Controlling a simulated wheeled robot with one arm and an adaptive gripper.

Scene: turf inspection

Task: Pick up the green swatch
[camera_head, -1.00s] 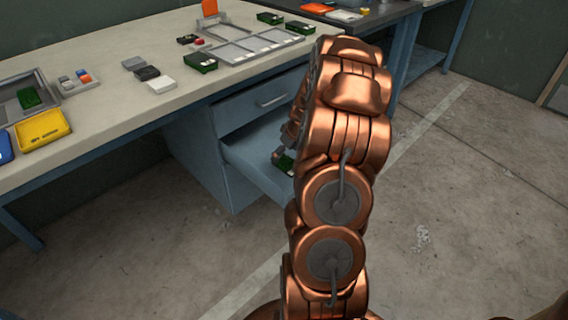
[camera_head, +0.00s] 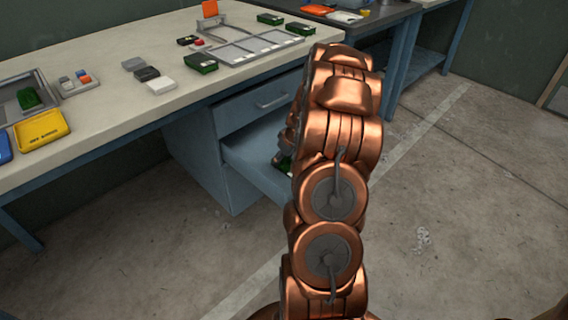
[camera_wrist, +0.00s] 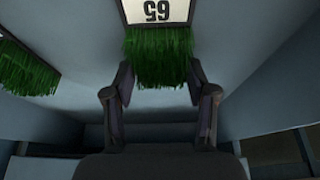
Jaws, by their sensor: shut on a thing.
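My gripper (camera_wrist: 159,88) is shut on a green swatch (camera_wrist: 158,56), a tuft of grass-like turf with a white card marked 65 at its far edge. The turf sits between the two fingertips. A second green swatch (camera_wrist: 26,68) lies to the left in the wrist view, apart from the fingers. Both are within the open drawer (camera_head: 245,165). In the head view, my arm hides most of the gripper, and only a little green shows beside it.
The workbench (camera_head: 110,105) above the drawer holds a yellow tray (camera_head: 41,130), a grey tray with a green piece, small blocks (camera_head: 147,74) and a divided frame (camera_head: 251,47). Drawer walls stand close around the gripper. The floor to the right is open.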

